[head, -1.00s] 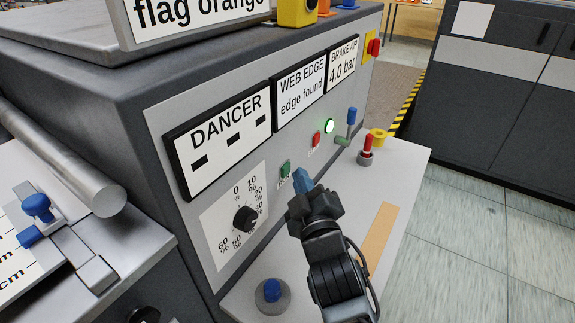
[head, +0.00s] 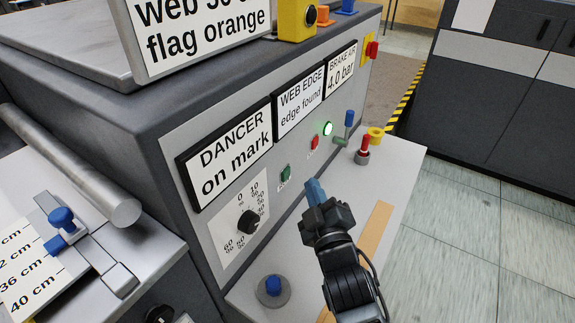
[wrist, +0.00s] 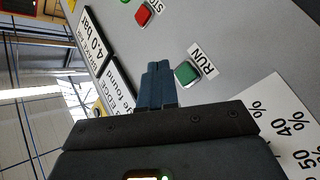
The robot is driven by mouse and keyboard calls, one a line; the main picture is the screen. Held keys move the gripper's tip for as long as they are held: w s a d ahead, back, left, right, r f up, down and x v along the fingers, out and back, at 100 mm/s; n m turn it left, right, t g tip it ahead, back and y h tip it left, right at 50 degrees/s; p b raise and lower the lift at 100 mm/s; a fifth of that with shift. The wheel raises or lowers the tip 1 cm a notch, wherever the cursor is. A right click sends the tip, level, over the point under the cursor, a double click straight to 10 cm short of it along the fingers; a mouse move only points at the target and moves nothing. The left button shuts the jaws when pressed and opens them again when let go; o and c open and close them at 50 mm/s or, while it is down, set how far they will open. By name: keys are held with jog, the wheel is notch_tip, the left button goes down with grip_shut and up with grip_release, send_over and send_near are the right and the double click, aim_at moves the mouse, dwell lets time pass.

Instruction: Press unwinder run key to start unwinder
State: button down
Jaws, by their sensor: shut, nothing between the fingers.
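The green run key (head: 286,173) is on the sloped grey front panel of the unwinder (head: 215,250). In the wrist view the green key (wrist: 187,72) sits beside a label reading RUN. My gripper (head: 315,191) is shut and empty, its blue fingertips in front of the panel, right of and below the green key. In the wrist view the fingertips (wrist: 158,75) appear just left of the key, with a small gap between them in the picture.
The dancer display (head: 228,155) reads "on mark". A black dial (head: 248,222) is below it. Open floor lies to the right.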

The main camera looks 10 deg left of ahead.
jog(key=d+p, duration=0.1)
jog(key=p, duration=0.1)
jog(key=d+p, duration=0.1)
jog(key=shift+s+d+p, duration=0.1)
jog(key=shift+s+p, duration=0.3)
dwell(0.6)
jog(key=s+d+f+m+h, duration=0.1)
jog(key=s+d+f+m, duration=0.15)
jog(key=s+d, duration=0.4)
jog(key=s+d+f+m+h, duration=0.1)
jog(key=s+d+m+h, duration=0.2)
jog(key=s, duration=0.7)
jog(key=s+d+f+m, duration=0.1)
jog(key=s+d+m, duration=0.1)
jog(key=s+d, duration=0.5)
jog(key=s+d+r+m+h, duration=0.1)
jog(key=s+d+r+m, duration=0.1)
jog(key=s+r, duration=0.2)
jog(key=s+d+r+m+g+h+b, duration=0.1)
jog(key=s+d+r+m, duration=0.1)
jog(key=s, duration=0.8)
jog(key=s+d+r+m+g+h, duration=0.1)
jog(key=s+d+r+m, duration=0.2)
jog(key=s+r, duration=0.3)
jog(key=shift+s+d+r+h+b, duration=0.15)
jog(key=shift+s+r+h+b, duration=0.15)
jog(key=shift+s, duration=0.35)
